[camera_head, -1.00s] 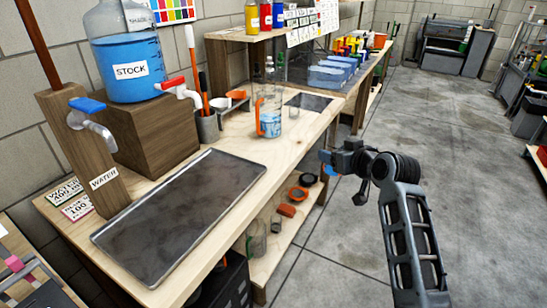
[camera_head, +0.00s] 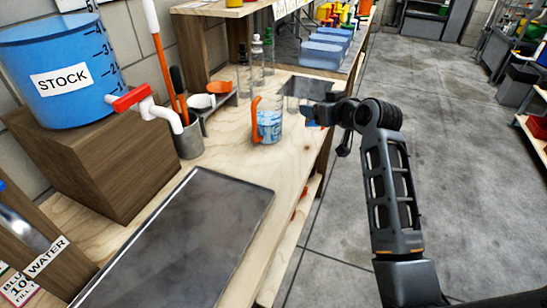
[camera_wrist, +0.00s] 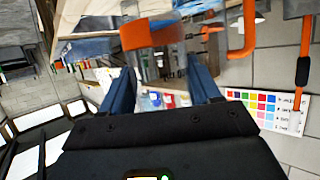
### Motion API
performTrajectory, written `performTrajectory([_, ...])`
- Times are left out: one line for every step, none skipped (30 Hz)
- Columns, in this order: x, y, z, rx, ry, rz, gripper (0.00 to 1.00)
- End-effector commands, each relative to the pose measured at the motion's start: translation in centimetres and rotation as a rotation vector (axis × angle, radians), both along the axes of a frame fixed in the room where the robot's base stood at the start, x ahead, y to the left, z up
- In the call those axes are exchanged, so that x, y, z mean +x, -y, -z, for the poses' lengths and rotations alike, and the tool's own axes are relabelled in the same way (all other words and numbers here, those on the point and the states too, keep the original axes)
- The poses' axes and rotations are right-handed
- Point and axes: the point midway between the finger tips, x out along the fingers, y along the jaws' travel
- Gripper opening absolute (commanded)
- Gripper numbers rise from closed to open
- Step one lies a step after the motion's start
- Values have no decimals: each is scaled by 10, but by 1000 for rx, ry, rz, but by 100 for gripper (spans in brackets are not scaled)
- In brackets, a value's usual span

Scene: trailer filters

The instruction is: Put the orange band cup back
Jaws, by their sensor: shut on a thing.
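My gripper (camera_head: 308,116) is over the right edge of the wooden bench, right of the clear jug. In the wrist view its two blue fingers (camera_wrist: 160,85) are closed on a clear cup with an orange band (camera_wrist: 150,35). The cup's far end is blurred. In the head view the held cup is hard to make out, being small, clear and partly behind the fingers. The clear jug with an orange handle (camera_head: 268,122) stands on the bench and holds blue liquid. Its handle also shows in the wrist view (camera_wrist: 241,32).
A dark mat (camera_head: 305,86) lies behind the jug. A metal tray (camera_head: 185,235) fills the near bench. At left are the STOCK tank (camera_head: 60,75), its tap and a grey tool pot (camera_head: 188,138). Clear bottles (camera_head: 257,60) stand behind the jug. Open floor lies right.

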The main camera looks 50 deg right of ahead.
Motion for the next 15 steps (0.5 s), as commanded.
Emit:
performTrajectory([1,-6,4,0,-4,-3,20])
performTrajectory([1,-10,6,0,-5,-4,20])
performTrajectory([2,-17,10,1,-6,-5,20])
performTrajectory([3,-23,14,0,-5,-6,20])
performTrajectory([4,-29,18,1,-7,-6,20])
performTrajectory([6,-38,22,1,-5,-7,20])
performTrajectory([7,-44,26,0,-7,-7,20])
performTrajectory([8,-50,30,1,-5,-7,20])
performTrajectory([10,-58,35,0,-7,-7,20])
performTrajectory([10,-64,39,1,-6,-6,20])
performTrajectory([11,-71,42,0,-4,-6,20])
performTrajectory([13,-78,47,0,-7,-7,20])
performTrajectory([14,-84,51,1,-5,-5,20])
performTrajectory([15,-89,54,1,-5,-5,20])
performTrajectory([16,-95,57,-1,-3,-6,20])
